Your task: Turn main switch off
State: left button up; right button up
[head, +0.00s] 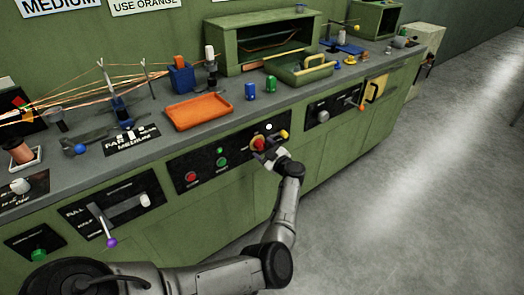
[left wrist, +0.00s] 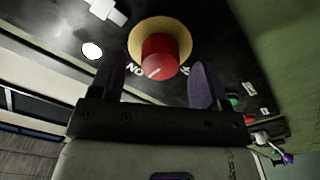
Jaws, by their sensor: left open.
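The main switch is a red rotary knob (head: 258,143) on a yellow disc, on the black front panel of the green bench. In the left wrist view the red knob (left wrist: 160,56) sits on its round yellow disc (left wrist: 157,28). A white mark on the knob slants toward the upside-down ON lettering (left wrist: 135,69); the other label is partly hidden by a finger. My left gripper (head: 268,153) is open at the knob, with its fingers (left wrist: 159,72) on either side. Gaps show, and I see no grip. My right gripper is out of view.
The same panel has a red button (head: 191,177), green buttons (head: 222,162), a white lamp (head: 269,126) and a yellow-ended control (head: 283,134) close to my gripper. An orange tray (head: 198,111) lies on the benchtop above. The floor at the right is clear.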

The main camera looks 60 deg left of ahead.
pick_arm(q)
jog(key=shift+s+a, duration=0.1)
jog(key=shift+a, duration=0.8)
jog(key=c, duration=0.9)
